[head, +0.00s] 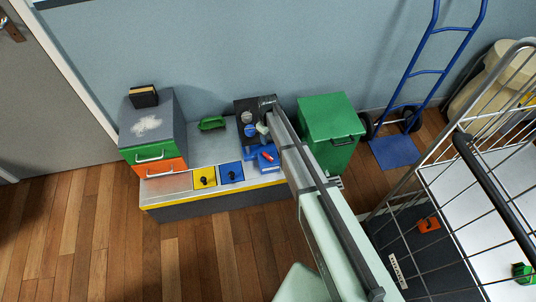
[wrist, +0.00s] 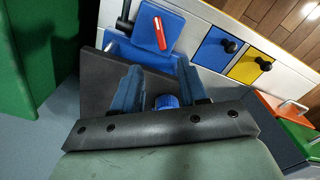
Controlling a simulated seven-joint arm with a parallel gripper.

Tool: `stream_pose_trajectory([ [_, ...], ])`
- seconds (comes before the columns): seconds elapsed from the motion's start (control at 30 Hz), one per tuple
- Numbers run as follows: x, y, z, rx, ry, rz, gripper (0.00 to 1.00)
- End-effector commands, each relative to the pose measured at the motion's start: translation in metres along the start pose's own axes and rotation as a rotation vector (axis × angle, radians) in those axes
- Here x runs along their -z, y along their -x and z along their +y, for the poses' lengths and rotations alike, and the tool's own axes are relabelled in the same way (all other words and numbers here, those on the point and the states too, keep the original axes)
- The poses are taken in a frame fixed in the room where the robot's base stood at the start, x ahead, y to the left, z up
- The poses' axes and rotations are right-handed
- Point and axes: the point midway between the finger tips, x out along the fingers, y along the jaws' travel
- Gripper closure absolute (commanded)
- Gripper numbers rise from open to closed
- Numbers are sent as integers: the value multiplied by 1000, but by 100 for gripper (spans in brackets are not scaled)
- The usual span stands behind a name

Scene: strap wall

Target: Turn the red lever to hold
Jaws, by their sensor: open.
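The red lever (head: 268,157) sits on a blue box (head: 265,166) at the right end of the low bench. In the wrist view the lever (wrist: 160,33) is a slim red bar with a pale stripe, lying slantwise on the blue face. I cannot read any "hold" mark. My gripper (wrist: 159,82) is open, its two blue fingers apart and pointing toward the blue box, with the lever beyond the tips and untouched. A round blue knob (wrist: 166,101) shows between the fingers, near the palm. In the head view my arm partly hides the gripper and dark panel.
Blue (head: 231,172) and yellow (head: 205,177) panels with black knobs lie left of the lever. A drawer cabinet (head: 152,128) stands further left. A green bin (head: 328,132) stands close on the right, with a wire cart (head: 440,180) beyond. Floor in front is clear.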

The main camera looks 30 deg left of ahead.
Motion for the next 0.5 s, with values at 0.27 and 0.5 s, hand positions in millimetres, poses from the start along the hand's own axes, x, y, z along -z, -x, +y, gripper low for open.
stream_pose_trajectory([
  [0.27,0,-15,0,1,42,-1,57],
  [0.5,0,-55,0,1,40,-2,57],
])
